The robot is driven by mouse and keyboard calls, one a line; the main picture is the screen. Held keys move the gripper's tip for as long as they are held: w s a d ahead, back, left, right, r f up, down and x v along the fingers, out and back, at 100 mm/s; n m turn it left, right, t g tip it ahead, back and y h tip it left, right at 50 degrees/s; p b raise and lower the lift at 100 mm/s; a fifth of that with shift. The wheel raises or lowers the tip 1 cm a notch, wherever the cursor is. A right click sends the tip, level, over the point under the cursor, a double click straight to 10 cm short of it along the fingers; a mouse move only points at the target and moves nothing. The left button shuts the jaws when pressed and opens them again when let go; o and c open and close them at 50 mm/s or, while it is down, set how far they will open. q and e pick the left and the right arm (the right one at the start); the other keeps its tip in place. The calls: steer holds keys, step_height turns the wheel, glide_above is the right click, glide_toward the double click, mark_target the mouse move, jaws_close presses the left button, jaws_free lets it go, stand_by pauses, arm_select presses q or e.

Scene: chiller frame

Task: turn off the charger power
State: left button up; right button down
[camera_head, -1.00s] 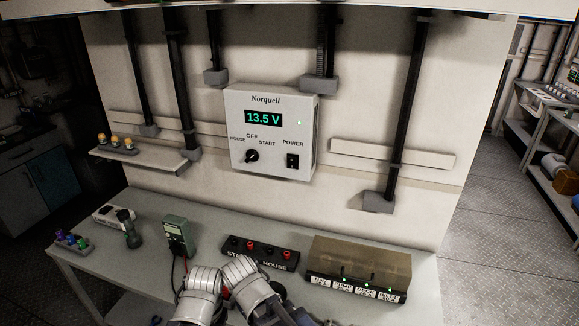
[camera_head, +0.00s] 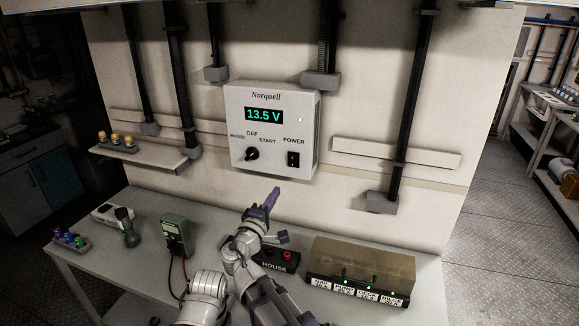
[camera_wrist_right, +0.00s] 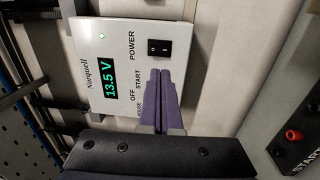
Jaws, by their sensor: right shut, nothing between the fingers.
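The white Norquell charger (camera_head: 240,110) hangs on the wall with a lit green display reading 13.5 V (camera_head: 264,115). Its black POWER rocker switch (camera_head: 293,160) is at the lower right of the panel, and a black selector knob (camera_head: 252,155) is at the lower left. My right gripper (camera_head: 273,194) is shut and empty, its purple fingers pointing up just below the charger. In the right wrist view the rocker switch (camera_wrist_right: 158,47) lies just beyond the closed fingertips (camera_wrist_right: 160,72), apart from them in the picture. My left gripper cannot be made out; only that arm shows at the bottom.
On the bench stand a green multimeter (camera_head: 175,236), a terminal block marked HOUSE (camera_head: 284,262) and a box with labelled green lights (camera_head: 362,262). A small shelf (camera_head: 150,158) with yellow-capped parts is at the left. The wall right of the charger is mostly clear.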

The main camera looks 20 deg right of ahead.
mark_target(292, 157)
steer(key=shift+w+a+r+n, duration=0.2)
steer(key=shift+a+r+n, duration=0.05)
steer(key=shift+r+n, duration=0.1)
steer(key=x, duration=0.4)
steer(key=p+x, duration=0.1)
steer(key=x, duration=0.9)
steer(key=shift+r+p, duration=0.25)
steer(key=shift+p, duration=0.05)
steer(key=shift+w+d+r, duration=0.1)
steer(key=shift+w+r, duration=0.1)
steer(key=shift+s, duration=0.15)
